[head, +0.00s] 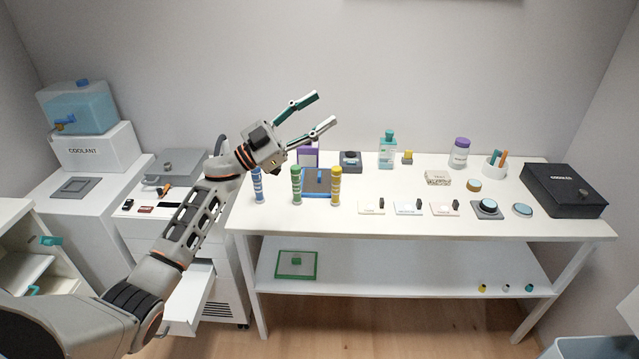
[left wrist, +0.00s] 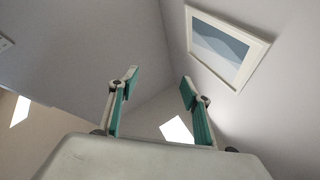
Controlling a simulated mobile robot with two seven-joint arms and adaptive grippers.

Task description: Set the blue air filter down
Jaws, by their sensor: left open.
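A blue-framed flat panel (head: 318,182), which looks like the blue air filter, is on the white table top behind the blue, green and yellow cylinders. The cylinders partly hide it. My left gripper (head: 322,110) is open and empty, raised above the table's back left part and pointing up to the right. In the left wrist view its two fingers (left wrist: 158,88) are spread with nothing between them. My right gripper is not in view.
A green-framed panel (head: 297,264) lies on the lower shelf (head: 400,268). A purple-framed item (head: 308,154) stands behind the blue panel. A black case (head: 563,190) is at the table's right end. An open drawer (head: 188,303) juts out at the left.

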